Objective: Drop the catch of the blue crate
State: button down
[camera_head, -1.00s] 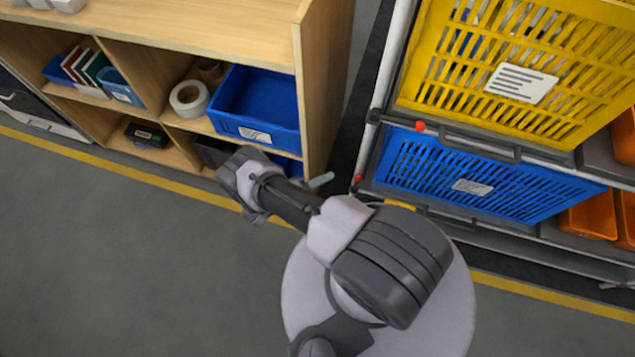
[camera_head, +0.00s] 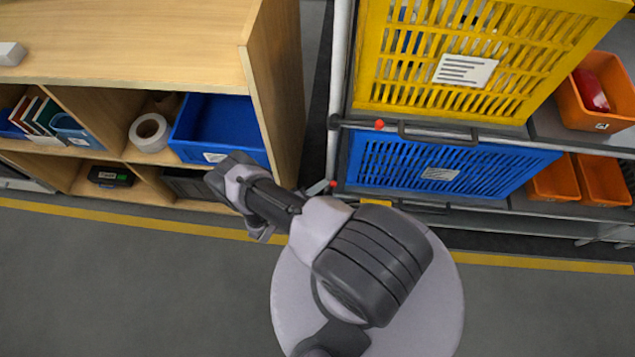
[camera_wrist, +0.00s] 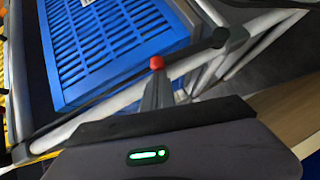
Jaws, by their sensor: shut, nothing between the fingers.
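The blue crate (camera_head: 500,172) sits on the lower level of the rack, below a yellow crate, with its slatted front facing out. In the wrist view the blue crate (camera_wrist: 85,45) fills the upper left. A red knob (camera_head: 333,184), at the blue crate's left end, shows beside my gripper (camera_head: 319,188). In the wrist view a red knob (camera_wrist: 157,63) shows just beyond the tip of my gripper (camera_wrist: 156,92), in front of a pale rail. My gripper is shut and empty. I cannot tell whether it touches the knob.
The yellow crate (camera_head: 390,75) has its own red knob (camera_head: 379,125) and a dark bar below. Orange bins (camera_head: 553,182) stand at the right. A wooden shelf (camera_head: 275,100) with a blue bin (camera_head: 215,125) stands close left of my gripper. The grey floor in front is clear.

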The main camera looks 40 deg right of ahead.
jog(key=shift+s+d+r, duration=0.1)
jog(key=shift+s+r, duration=0.1)
jog(key=shift+r, duration=0.1)
jog(key=shift+f, duration=0.25)
jog(key=shift+w, duration=0.2)
jog(key=w+r+p+v, duration=0.1)
jog(key=w+v, duration=0.1)
jog(key=v, duration=1)
jog(key=shift+a, duration=0.3)
jog(key=shift+w, duration=0.1)
